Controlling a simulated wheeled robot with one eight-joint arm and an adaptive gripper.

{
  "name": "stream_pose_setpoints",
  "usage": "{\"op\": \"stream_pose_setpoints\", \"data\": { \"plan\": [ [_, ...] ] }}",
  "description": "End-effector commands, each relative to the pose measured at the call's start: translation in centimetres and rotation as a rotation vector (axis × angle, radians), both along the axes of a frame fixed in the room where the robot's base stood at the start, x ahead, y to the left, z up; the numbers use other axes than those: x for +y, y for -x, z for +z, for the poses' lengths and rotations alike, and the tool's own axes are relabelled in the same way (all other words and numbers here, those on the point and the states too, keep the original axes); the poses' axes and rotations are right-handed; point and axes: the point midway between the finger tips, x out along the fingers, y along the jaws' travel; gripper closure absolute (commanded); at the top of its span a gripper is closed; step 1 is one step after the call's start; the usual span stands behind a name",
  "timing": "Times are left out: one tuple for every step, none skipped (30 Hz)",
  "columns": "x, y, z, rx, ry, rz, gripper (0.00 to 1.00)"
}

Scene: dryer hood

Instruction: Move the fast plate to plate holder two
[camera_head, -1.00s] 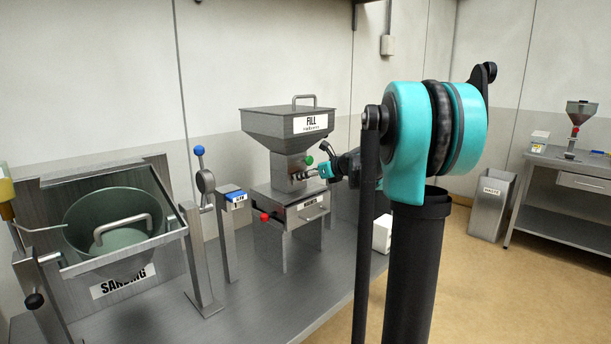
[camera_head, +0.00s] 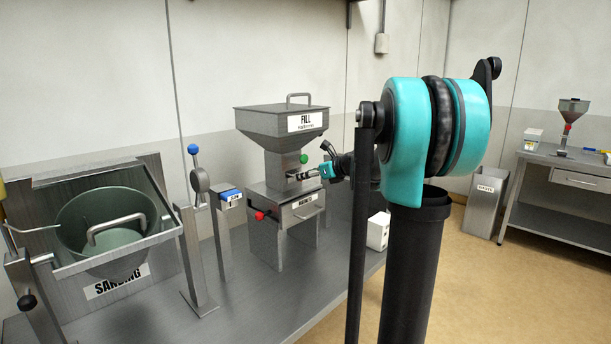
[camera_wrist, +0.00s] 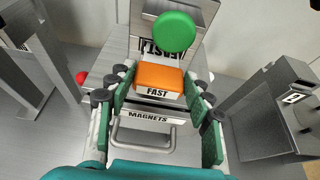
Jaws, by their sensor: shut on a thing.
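The fast plate (camera_wrist: 158,78) shows in the wrist view as an orange block with a white "FAST" label. My gripper (camera_wrist: 158,88) is shut on it, with a green-padded finger at each side. In the head view my gripper (camera_head: 325,171) is small, at the front of the fill machine (camera_head: 282,125), below its hopper. I cannot tell whether the plate is still partly inside the machine. A holder marked 2 (camera_wrist: 296,98) stands at the right of the wrist view; my arm seems to hide it in the head view.
A green knob (camera_wrist: 174,32) is close above the plate. The magnets drawer (camera_wrist: 150,116) with its handle lies below. A stand with a blue plate (camera_head: 229,193) is left of the machine, beside a blue-knobbed lever (camera_head: 193,149). A white box (camera_head: 378,231) sits near the bench edge.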

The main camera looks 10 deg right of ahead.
Motion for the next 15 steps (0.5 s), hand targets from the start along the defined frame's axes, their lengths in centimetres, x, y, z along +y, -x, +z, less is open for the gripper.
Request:
{"op": "stream_pose_setpoints", "data": {
  "plan": [
    [-0.1, 0.1, 0.0, 0.000, 0.000, -0.001, 0.95],
    [-0.2, 0.2, 0.0, 0.000, 0.000, -0.001, 0.95],
    [-0.2, 0.3, 0.0, 0.000, 0.000, -0.001, 0.95],
    [-0.3, 0.3, 0.0, 0.000, 0.000, -0.001, 0.95],
    [-0.3, 0.4, 0.0, -0.001, 0.000, -0.001, 0.95],
    [-0.4, 0.5, 0.0, -0.001, 0.000, -0.001, 0.95],
    [-0.4, 0.5, 0.0, -0.001, 0.000, -0.001, 0.95],
    [-0.5, 0.6, 0.0, -0.001, 0.000, -0.001, 0.95],
    [-0.6, 0.7, 0.0, -0.001, 0.000, -0.001, 0.95],
    [-0.6, 0.8, 0.0, -0.001, 0.000, -0.001, 0.95],
    [-0.7, 0.8, 0.0, -0.001, 0.000, -0.001, 0.95],
    [-0.7, 0.9, 0.0, -0.001, 0.000, -0.001, 0.95],
    [-0.8, 1.0, 0.0, -0.001, 0.000, -0.001, 0.95],
    [-0.8, 1.1, 0.0, -0.001, 0.000, -0.001, 0.95],
    [-0.9, 1.2, 0.0, -0.001, 0.000, -0.001, 0.95]
  ]
}}
